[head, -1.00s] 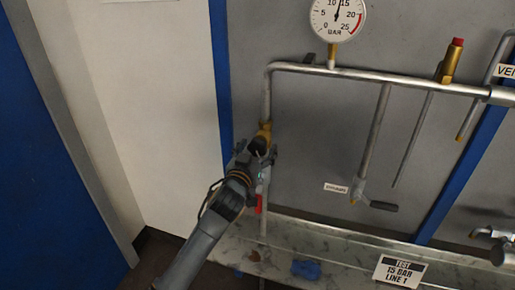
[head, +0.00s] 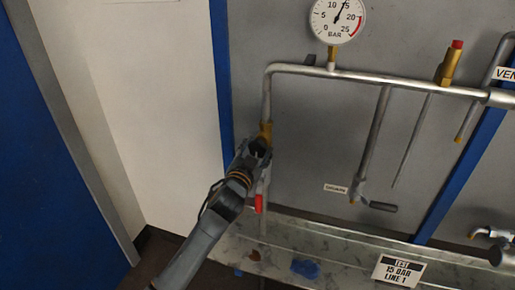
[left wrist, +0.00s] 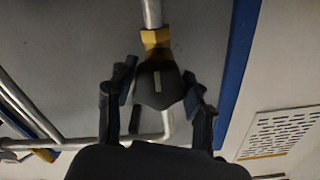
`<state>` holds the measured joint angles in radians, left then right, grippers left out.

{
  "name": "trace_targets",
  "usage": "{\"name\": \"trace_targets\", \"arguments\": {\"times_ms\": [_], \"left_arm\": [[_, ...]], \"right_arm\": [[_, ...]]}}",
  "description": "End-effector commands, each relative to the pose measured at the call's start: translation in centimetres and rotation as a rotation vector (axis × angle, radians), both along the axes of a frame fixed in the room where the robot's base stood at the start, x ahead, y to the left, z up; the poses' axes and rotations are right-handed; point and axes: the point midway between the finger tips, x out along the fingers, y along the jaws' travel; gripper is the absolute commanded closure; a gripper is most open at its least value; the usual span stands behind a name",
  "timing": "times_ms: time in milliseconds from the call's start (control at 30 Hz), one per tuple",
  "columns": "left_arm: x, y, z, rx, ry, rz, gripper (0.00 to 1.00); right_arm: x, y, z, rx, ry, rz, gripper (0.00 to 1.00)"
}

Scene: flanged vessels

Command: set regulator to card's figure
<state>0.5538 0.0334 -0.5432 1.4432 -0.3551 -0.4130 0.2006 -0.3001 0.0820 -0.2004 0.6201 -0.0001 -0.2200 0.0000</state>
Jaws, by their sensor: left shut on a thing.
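The card (head: 400,271) on the ledge reads TEST 15 BAR LINE 1. The round white gauge (head: 337,22) has its needle tilted right of vertical, at about the 15 mark. The regulator's brass body (head: 265,131) sits on the vertical pipe at the left; it also shows in the left wrist view (left wrist: 154,38). My left gripper (head: 257,150) is shut on the regulator's dark knob (left wrist: 159,94), with a finger on each side of it. The knob bears a pale line pointing up in the wrist view. My right gripper is out of view.
A red-handled valve (head: 258,203) hangs just below my left gripper. A brass valve with red top (head: 452,62) stands on the pipe at right. A drain branch with a dark lever (head: 383,207) hangs centrally. Blue uprights flank the panel.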

Motion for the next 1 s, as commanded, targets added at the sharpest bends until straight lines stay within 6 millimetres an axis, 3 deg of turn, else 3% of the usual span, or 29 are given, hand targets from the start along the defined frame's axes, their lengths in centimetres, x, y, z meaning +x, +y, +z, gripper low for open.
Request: {"name": "trace_targets", "arguments": {"times_ms": [200, 233, 300, 333, 733, 1000], "left_arm": [[0.0, 0.0, 0.0, -0.001, 0.0, 0.0, 0.8], [0.0, 0.0, 0.0, -0.001, 0.0, 0.0, 0.42], [0.0, 0.0, 0.0, -0.002, 0.001, 0.0, 0.28], [0.0, 0.0, 0.0, -0.002, 0.001, 0.0, 0.25], [-0.4, 0.1, -0.1, -0.003, 0.001, 0.0, 0.25], [-4.0, 1.3, -0.2, -0.002, 0.002, 0.0, 0.25]], "right_arm": [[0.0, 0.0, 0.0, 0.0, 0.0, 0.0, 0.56], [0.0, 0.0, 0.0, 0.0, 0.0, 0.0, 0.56], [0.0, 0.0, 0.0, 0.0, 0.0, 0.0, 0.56], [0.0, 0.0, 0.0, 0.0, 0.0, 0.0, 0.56], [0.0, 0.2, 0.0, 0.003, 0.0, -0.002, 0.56], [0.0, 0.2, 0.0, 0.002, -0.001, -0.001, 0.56]]}}
